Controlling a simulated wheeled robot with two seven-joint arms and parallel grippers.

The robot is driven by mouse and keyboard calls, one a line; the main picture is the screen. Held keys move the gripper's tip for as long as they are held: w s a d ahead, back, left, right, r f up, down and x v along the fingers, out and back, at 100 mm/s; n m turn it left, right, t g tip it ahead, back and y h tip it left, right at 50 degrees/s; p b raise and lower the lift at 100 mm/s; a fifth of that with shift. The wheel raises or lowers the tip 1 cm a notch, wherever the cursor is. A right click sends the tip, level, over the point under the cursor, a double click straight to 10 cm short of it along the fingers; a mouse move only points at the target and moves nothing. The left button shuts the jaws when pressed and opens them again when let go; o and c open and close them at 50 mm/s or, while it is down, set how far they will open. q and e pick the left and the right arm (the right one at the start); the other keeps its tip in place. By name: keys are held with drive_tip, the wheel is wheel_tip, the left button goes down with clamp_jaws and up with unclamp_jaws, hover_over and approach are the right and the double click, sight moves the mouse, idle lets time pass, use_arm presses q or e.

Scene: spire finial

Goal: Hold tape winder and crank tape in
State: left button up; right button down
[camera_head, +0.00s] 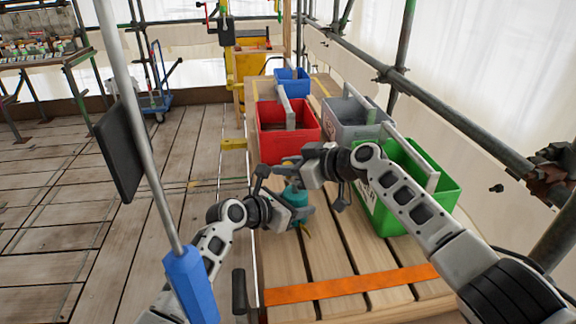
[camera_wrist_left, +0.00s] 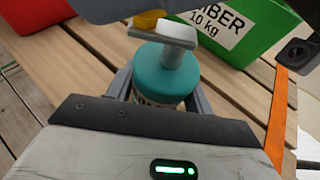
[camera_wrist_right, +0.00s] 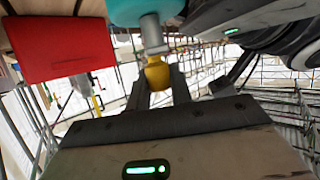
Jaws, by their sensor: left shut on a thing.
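The tape winder (camera_head: 297,195) has a teal round body, a grey crank arm and a yellow knob. My left gripper (camera_head: 297,214) is shut on its body and holds it above the wooden bench. In the left wrist view the teal body (camera_wrist_left: 167,75) sits between the fingers, with the crank arm (camera_wrist_left: 163,33) across its top. My right gripper (camera_head: 288,170) is at the crank side. In the right wrist view the yellow knob (camera_wrist_right: 157,74) lies between its fingers (camera_wrist_right: 158,85), which look apart. Contact there is unclear. No loose tape is clearly seen.
On the slatted bench (camera_head: 330,255) stand a red crate (camera_head: 283,140), a grey crate (camera_head: 345,115), a green crate (camera_head: 400,205) and a blue crate (camera_head: 292,80). The green crate is close to my right arm. An orange strip (camera_head: 350,284) crosses the near bench. Scaffold pipes (camera_head: 450,115) run along the right.

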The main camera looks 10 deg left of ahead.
drive_tip(key=shift+f+m+t+h, duration=0.15)
drive_tip(key=shift+m+t+h, duration=0.15)
drive_tip(key=shift+m+t, duration=0.1)
drive_tip(key=shift+w+d+m+t+h, duration=0.2)
drive_tip(key=shift+m+t+h, duration=0.3)
drive_tip(key=shift+m+t, duration=0.4)
drive_tip(key=m+t+h, duration=0.2)
drive_tip(key=m, duration=0.1)
drive_tip(key=shift+t, duration=0.4)
drive_tip(key=shift+w+d+m+t+h, duration=0.1)
drive_tip(key=shift+d+m+t+h, duration=0.15)
drive_tip(key=shift+m+t+h, duration=0.45)
drive_tip(key=shift+w+d+m+t+h, duration=0.15)
drive_tip(key=shift+m+t+h, duration=0.25)
drive_tip(key=shift+m+h, duration=0.55)
drive_tip(key=shift+d+m, duration=0.15)
drive_tip(key=shift+m, duration=0.1)
drive_tip(key=c, duration=1.2)
unclamp_jaws()
drive_tip(key=shift+c, duration=0.2)
drive_tip(key=v, duration=0.7)
drive_tip(key=shift+s, duration=0.3)
